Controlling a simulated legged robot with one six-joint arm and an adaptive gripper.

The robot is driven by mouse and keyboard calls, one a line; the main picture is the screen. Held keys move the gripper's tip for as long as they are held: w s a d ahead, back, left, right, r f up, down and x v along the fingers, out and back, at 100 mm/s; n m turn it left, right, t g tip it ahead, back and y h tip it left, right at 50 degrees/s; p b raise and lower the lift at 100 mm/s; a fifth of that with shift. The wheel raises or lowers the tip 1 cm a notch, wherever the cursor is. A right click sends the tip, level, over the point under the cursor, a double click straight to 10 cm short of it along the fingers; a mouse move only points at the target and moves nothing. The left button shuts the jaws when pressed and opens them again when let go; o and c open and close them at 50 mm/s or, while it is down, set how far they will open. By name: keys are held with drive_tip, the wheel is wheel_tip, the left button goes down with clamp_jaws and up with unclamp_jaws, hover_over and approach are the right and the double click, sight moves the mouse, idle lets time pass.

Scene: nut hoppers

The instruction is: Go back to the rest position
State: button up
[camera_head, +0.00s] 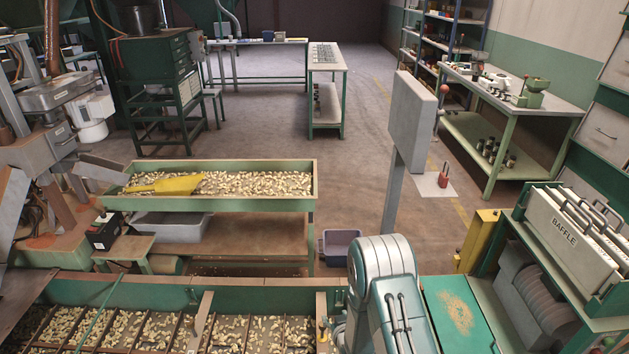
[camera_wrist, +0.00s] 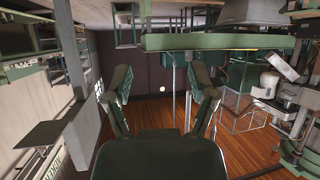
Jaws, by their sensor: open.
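My gripper (camera_wrist: 164,90) shows in the wrist view with its two dark fingers spread wide apart. Nothing is between the fingers. The wrist view is upside down, with the floor at the top. Part of my arm (camera_head: 385,290), white and teal, rises at the bottom of the head view. It is folded close in front of the camera. My gripper does not show in the head view.
A green trough (camera_head: 215,165) of nuts holds a yellow scoop (camera_head: 165,186). A divided nut bin (camera_head: 60,282) runs along the front left. A grey panel on a post (camera_head: 408,125) stands ahead. The middle floor (camera_head: 355,95) is clear.

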drive_tip(key=s+d+r+m+g+h, duration=0.1)
drive_tip(key=s+d+r, duration=0.15)
drive_tip(key=r, duration=1.15)
drive_tip(key=s+d+r+g+h, duration=0.1)
drive_tip(key=d+r+g, duration=0.15)
drive_tip(key=r, duration=1.15)
drive_tip(key=s+d+r+g, duration=0.1)
drive_tip(key=s+r, duration=0.4)
drive_tip(key=s, duration=0.4)
drive_tip(key=s+d+r+m+g, duration=0.1)
drive_tip(key=s+r, duration=0.3)
drive_tip(key=s, duration=0.5)
drive_tip(key=s+d+r+g, duration=0.1)
drive_tip(key=s+d+r, duration=0.1)
drive_tip(key=s+r, duration=0.3)
drive_tip(key=s, duration=0.4)
drive_tip(key=shift+s+r+m+h, duration=0.35)
drive_tip(key=shift+s+m+h, duration=0.05)
drive_tip(key=shift+w, duration=0.15)
